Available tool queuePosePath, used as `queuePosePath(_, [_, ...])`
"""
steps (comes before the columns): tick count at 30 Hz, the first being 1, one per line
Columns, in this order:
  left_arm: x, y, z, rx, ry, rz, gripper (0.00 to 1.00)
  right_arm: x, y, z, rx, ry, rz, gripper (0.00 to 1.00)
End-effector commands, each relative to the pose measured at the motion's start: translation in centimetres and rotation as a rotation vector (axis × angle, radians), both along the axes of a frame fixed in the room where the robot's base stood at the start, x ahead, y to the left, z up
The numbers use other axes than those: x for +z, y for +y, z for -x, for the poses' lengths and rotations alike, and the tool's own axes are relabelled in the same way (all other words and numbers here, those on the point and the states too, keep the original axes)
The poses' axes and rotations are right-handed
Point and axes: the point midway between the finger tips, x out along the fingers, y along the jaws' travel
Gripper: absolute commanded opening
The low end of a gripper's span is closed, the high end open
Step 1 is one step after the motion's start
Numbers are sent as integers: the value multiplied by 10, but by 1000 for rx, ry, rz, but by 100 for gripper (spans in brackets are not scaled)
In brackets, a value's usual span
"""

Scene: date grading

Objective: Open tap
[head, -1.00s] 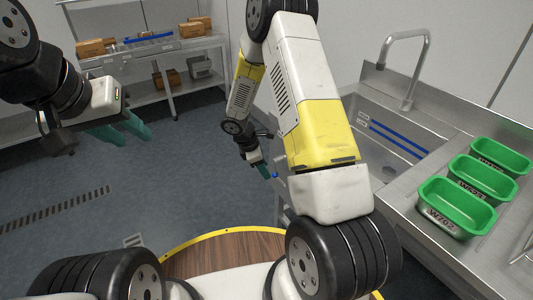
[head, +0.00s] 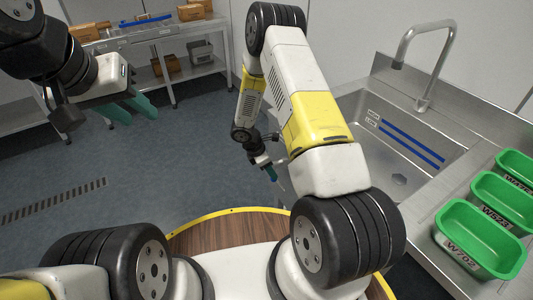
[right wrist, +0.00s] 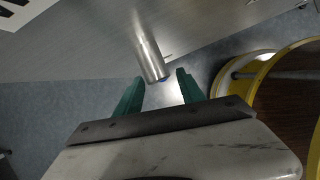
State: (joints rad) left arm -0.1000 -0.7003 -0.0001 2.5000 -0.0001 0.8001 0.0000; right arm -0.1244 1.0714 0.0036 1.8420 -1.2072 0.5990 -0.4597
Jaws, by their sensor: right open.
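The tap's curved steel spout (head: 433,62) stands at the back of the sink (head: 375,165) in the head view. In the right wrist view a round metal bar (right wrist: 149,52), with a bit of blue at its end, points toward my right gripper (right wrist: 161,77). Its end appears near the gap between the open teal fingertips; I cannot tell whether they touch it. In the head view my right gripper (head: 274,176) is small and low, left of the sink. My left gripper (head: 141,114) is held over the floor at the left, fingers apart, with nothing between them.
Several green bins (head: 446,237) stand on the steel counter (head: 418,215) at the right. A shelf rack (head: 160,30) with cardboard boxes stands at the back left. The grey floor (head: 190,170) between is clear.

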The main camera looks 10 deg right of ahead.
Motion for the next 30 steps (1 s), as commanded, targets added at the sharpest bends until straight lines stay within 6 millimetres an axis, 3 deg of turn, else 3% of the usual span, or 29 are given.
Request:
queuePosePath(3, [0,0,0,0,0,0,36,-19,-7,0,0,2,0,46])
queuePosePath(9, [0,0,0,0,0,0,36,-38,-15,-3,0,0,-1,46])
queuePosePath(19, [0,0,0,0,0,0,36,-42,-17,-3,0,-1,-1,46])
queuePosePath(26, [0,0,0,0,0,0,36,-41,-17,-3,0,-1,-1,1])
queuePosePath(30, [0,0,0,0,0,0,36,-41,-17,-3,0,-1,-1,0])
